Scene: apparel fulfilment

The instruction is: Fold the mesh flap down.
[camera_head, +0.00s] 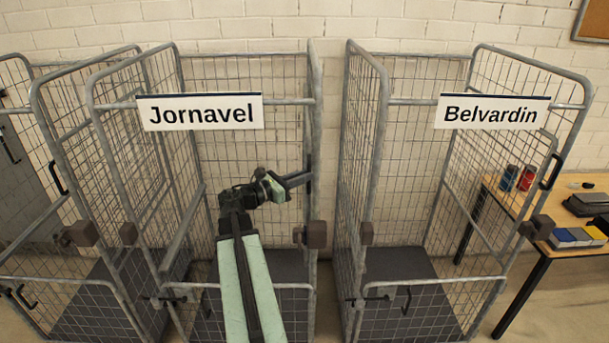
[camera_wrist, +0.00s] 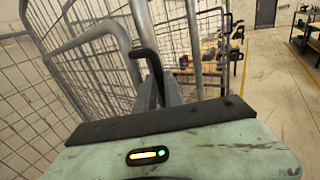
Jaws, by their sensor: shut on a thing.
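The roll cage labelled Jornavel (camera_head: 200,111) stands left of centre in the head view. Its low mesh flap (camera_head: 297,287) stands upright across the front, partly hidden behind my arm. My gripper (camera_head: 300,180) is at the cage's right front post, above the flap's top bar. In the wrist view my gripper (camera_wrist: 157,92) is shut on a black curved handle (camera_wrist: 147,55) beside grey tube framing. The handle's lower part is hidden between the fingers. The head view does not clearly show the grip.
The Belvardin cage (camera_head: 491,112) stands to the right, across a narrow gap. Another mesh cage (camera_head: 35,285) is at the far left. A wooden table (camera_head: 505,196) with cans and boxes is at the right. Open floor (camera_wrist: 272,110) shows in the wrist view.

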